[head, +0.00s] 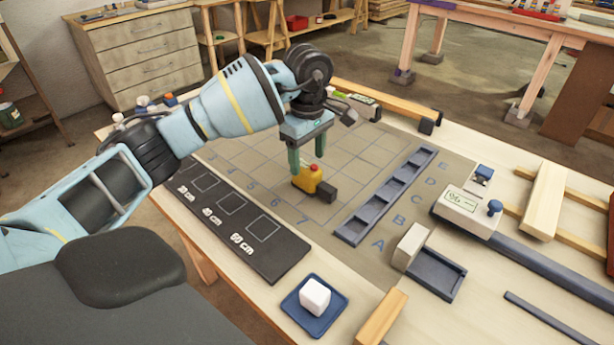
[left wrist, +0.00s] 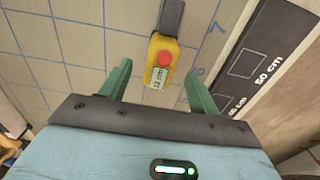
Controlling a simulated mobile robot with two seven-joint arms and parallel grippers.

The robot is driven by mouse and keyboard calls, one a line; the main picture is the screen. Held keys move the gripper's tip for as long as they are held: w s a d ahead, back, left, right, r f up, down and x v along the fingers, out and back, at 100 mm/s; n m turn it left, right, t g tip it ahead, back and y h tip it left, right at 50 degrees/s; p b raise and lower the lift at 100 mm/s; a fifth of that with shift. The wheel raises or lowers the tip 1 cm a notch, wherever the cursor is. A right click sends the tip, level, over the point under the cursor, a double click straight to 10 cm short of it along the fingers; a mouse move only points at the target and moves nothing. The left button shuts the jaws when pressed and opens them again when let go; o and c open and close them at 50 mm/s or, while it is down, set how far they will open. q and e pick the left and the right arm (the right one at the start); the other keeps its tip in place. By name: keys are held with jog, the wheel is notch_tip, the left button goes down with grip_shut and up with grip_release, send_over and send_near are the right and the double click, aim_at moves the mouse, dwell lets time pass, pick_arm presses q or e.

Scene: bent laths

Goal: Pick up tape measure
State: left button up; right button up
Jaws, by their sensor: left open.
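The yellow tape measure (head: 308,179) with a red button and a dark end piece lies on the gridded mat (head: 350,165). In the left wrist view the tape measure (left wrist: 161,62) shows a small label reading about 12 cm, and its dark part points away from me. My left gripper (head: 307,165) is open with green fingers, close above the tape measure. In the left wrist view the left gripper (left wrist: 160,85) has its fingers on either side of the line to the tape measure, apart from it. My right gripper is not in view.
A black board (head: 240,222) with marked lengths lies left of the mat. A blue slotted rack (head: 385,197) lies to the right. A white cube (head: 314,297) sits on a blue tray (head: 333,313) at the front. A digital gauge (head: 466,211) and wood pieces stand right.

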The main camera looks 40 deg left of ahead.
aim_at(307, 165)
pick_arm(q)
jog(key=shift+f, duration=2.55)
jog(key=shift+c, duration=0.4)
jog(key=c, duration=1.2)
